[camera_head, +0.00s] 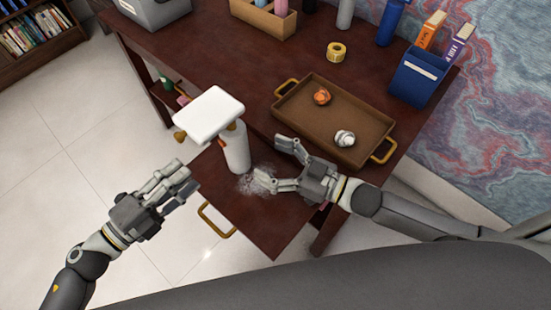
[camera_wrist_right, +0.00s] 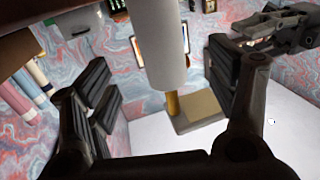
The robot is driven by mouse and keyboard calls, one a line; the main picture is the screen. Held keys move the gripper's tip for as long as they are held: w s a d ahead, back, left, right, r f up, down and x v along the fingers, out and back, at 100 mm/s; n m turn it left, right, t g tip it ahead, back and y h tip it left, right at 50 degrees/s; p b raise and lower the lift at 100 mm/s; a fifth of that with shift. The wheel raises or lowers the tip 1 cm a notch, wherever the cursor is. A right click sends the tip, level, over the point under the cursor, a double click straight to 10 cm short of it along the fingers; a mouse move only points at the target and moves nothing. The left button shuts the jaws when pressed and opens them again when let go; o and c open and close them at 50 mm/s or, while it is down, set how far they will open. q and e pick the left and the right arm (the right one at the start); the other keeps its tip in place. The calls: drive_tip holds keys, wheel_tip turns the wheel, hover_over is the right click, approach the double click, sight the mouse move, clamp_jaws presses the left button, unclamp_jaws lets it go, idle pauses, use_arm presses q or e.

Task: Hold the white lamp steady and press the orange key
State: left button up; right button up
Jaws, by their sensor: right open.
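The white lamp (camera_head: 208,113) has a flat white head and a white cylindrical body (camera_head: 237,150). It stands over the lower wooden surface, left of my right gripper. A small orange patch (camera_head: 221,143), possibly the orange key, shows on the body just under the head. My right gripper (camera_head: 277,163) is open, with its fingers towards the lamp body. In the right wrist view the white cylinder (camera_wrist_right: 162,45) shows between the spread fingers; contact cannot be told. My left gripper (camera_head: 187,182) is left of and below the lamp, apart from it. Its jaw gap is unclear.
A brown tray (camera_head: 290,118) with gold handles holds an orange item (camera_head: 322,96) and a silver item (camera_head: 345,138). A tape roll (camera_head: 337,51) and blue holder (camera_head: 414,82) stand behind. A gold handle (camera_head: 217,220) is on the lower surface's edge.

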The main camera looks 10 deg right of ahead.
sight(235, 144)
drive_tip(key=x, duration=1)
drive_tip(key=shift+a, duration=0.1)
drive_tip(key=c, duration=1.4)
use_arm(q)
clamp_jaws()
